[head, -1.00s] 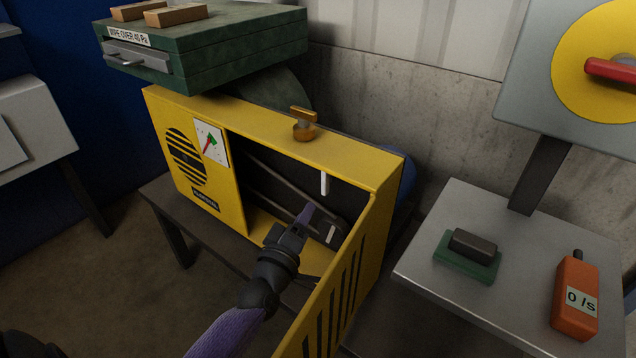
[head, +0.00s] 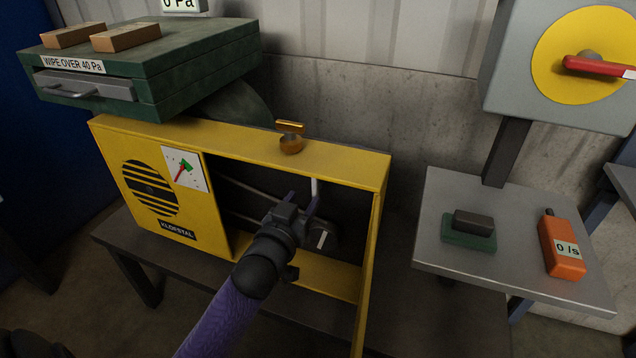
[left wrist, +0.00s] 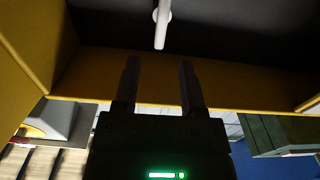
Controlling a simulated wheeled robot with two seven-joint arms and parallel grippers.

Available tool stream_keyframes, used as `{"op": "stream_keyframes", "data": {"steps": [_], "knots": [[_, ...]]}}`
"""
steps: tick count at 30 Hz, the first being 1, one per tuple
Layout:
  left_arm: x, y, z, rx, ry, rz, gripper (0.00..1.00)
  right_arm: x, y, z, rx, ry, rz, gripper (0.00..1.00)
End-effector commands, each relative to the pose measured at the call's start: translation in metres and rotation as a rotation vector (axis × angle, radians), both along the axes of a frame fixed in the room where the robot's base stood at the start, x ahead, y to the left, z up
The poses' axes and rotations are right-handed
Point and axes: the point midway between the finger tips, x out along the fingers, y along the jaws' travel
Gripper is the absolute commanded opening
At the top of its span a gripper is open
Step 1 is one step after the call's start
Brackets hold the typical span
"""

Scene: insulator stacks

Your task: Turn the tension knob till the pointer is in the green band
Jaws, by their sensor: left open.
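The yellow machine housing (head: 270,153) has an open front bay. A brass knob (head: 291,143) with a crossbar stands on its top. A white dial (head: 184,171) on its front has a red pointer and a green patch. The pointer tilts up right beside the green; whether its tip lies inside is too small to tell. A white rod (head: 314,188) hangs in the bay; it also shows in the left wrist view (left wrist: 163,22). My left gripper (head: 301,199) is open and empty at the bay, fingertips close to the rod, below the brass knob. My right gripper is out of view.
A green box (head: 150,100) with bricks sits at the upper left. At right, a grey table (head: 435,215) holds a dark block on a green base and an orange meter (head: 562,247). A red-handled switch (head: 590,65) is above.

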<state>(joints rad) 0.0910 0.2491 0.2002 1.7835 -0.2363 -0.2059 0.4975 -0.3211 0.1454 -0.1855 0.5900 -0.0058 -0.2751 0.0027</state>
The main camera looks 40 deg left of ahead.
Motion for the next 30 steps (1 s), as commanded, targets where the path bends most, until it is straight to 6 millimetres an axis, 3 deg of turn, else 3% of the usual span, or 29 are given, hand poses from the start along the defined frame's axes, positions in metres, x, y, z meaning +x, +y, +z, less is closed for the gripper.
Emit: {"op": "stream_keyframes", "data": {"steps": [3, 9, 20, 23, 28, 30], "knots": [[0.028, 0.007, -0.007, 0.002, 0.000, -0.001, 0.53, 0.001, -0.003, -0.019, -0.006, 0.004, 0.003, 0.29], [0.060, 0.014, -0.006, -0.001, 0.002, -0.001, 0.53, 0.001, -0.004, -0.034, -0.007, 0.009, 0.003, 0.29], [0.070, 0.017, -0.001, -0.002, 0.000, -0.001, 0.53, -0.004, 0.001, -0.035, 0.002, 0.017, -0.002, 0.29], [0.070, 0.017, -0.001, -0.003, 0.000, -0.001, 0.38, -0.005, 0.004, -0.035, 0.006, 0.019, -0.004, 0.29], [0.070, 0.017, -0.001, -0.003, 0.000, -0.001, 0.02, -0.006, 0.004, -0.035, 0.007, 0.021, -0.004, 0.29], [0.070, 0.017, -0.001, -0.003, 0.000, -0.001, 0.00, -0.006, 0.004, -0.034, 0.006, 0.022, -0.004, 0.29]]}}
